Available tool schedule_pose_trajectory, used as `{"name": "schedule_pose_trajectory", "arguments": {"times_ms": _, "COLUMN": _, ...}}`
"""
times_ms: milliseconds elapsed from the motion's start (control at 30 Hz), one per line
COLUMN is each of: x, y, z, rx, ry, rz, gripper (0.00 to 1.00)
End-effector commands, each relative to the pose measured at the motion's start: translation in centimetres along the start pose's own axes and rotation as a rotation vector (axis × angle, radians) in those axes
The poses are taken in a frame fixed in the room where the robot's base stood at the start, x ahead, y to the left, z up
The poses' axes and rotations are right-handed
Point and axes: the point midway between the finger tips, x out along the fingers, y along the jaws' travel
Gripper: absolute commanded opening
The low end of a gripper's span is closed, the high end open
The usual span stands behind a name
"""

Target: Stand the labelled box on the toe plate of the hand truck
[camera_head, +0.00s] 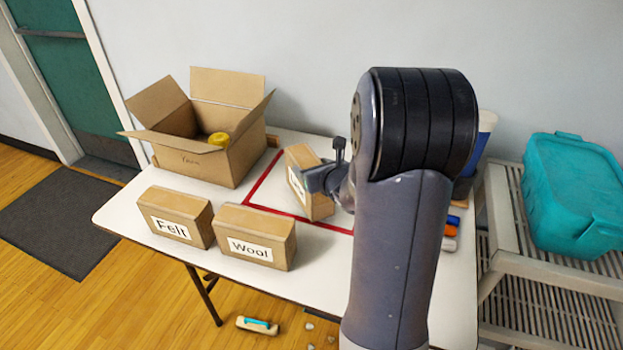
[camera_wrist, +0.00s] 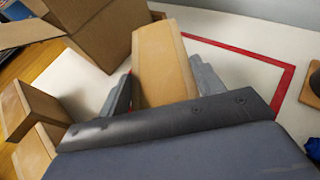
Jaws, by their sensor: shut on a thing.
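My gripper (camera_head: 328,179) is shut on a small tan cardboard box (camera_head: 302,157) with a white label, its writing too small and partly covered to read. The box also shows in the wrist view (camera_wrist: 162,62), with a grey finger on either side of it. It is at the red tape outline on the white table; I cannot tell whether it touches the tabletop. Two similar boxes stand to its left at the front: one labelled Felt (camera_head: 176,217) and one labelled Wool (camera_head: 255,236). No hand truck or toe plate is visible in either view.
An open carton (camera_head: 205,158) with a yellow ball inside stands at the table's back left. Red tape (camera_head: 262,178) marks the white table (camera_head: 125,217). Markers (camera_head: 450,231) lie right of my arm. A teal bin (camera_head: 572,195) sits on a slatted rack (camera_head: 540,262) at right.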

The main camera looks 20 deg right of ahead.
Motion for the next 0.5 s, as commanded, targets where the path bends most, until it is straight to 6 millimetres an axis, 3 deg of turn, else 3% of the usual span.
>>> {"name": "schedule_pose_trajectory", "arguments": {"times_ms": 167, "x": 0.9, "y": 0.0, "z": -2.3, "rx": 0.002, "ry": 0.002, "rz": 0.001, "gripper": 0.13}}
{"name": "schedule_pose_trajectory", "arguments": {"times_ms": 500, "x": 1.0, "y": 0.0, "z": -2.5, "rx": 0.0, "ry": -0.001, "rz": 0.0, "gripper": 0.13}}
